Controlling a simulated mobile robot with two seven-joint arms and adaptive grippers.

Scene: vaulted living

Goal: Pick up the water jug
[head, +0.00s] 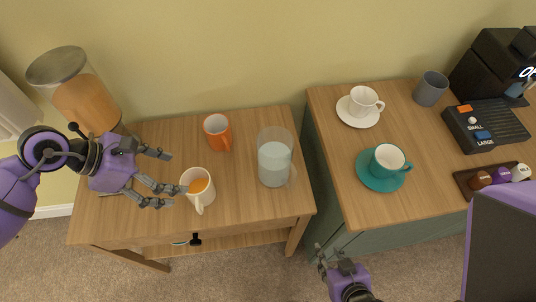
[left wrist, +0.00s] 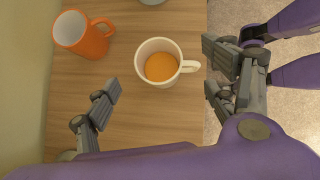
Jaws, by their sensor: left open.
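The water jug (head: 274,158) is clear, partly filled, and stands upright at the right of the small wooden table (head: 240,210), its handle toward the front right. In the left wrist view only a bit of a pale round thing, perhaps its base (left wrist: 152,1), shows at the top edge. My left gripper (head: 170,172) is open and empty over the table's left part, left of the jug. A white mug with orange liquid (head: 199,192) lies between its fingers' line and the jug, also in the left wrist view (left wrist: 158,62). My right gripper (head: 325,255) is low, in front of the gap between the furniture; its opening is unclear.
An orange mug (head: 217,132) stands at the table's back, left of the jug. A large canister (head: 82,95) stands at the back left. The right cabinet holds a teal cup (head: 387,160), a white cup (head: 364,101), a grey cup (head: 430,88) and a coffee machine (head: 486,124).

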